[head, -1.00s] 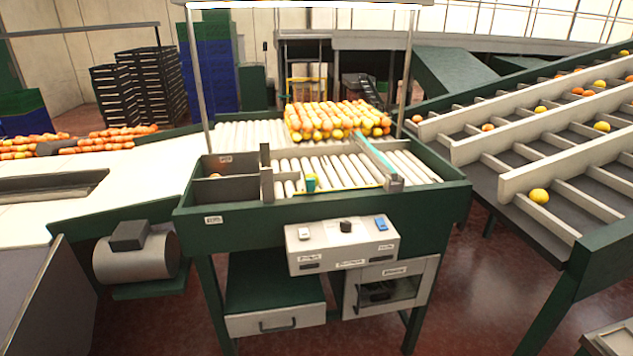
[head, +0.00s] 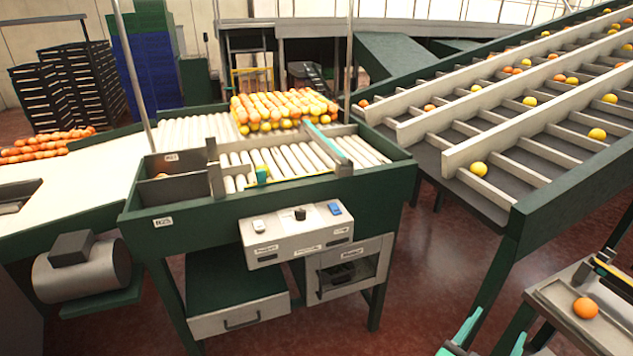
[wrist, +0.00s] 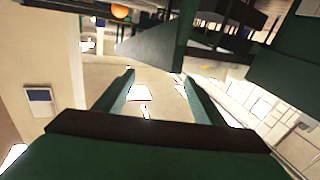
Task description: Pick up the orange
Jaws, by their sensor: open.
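A single orange (head: 585,308) rests on a small tray stand (head: 555,300) at the lower right of the head view. An orange fruit (wrist: 121,11) also shows at the top edge of the wrist view. My gripper (wrist: 160,88) is open and empty, with its two green fingers spread apart. Its teal fingers show at the bottom edge of the head view (head: 500,325), left of the tray stand and apart from the orange.
A green sorting table (head: 385,192) with rollers carries a pile of oranges (head: 285,108). A sloped conveyor (head: 500,195) with scattered yellow and orange fruit runs along the right. Crate stacks (head: 70,85) stand at the back left. Red floor is open between table and conveyor.

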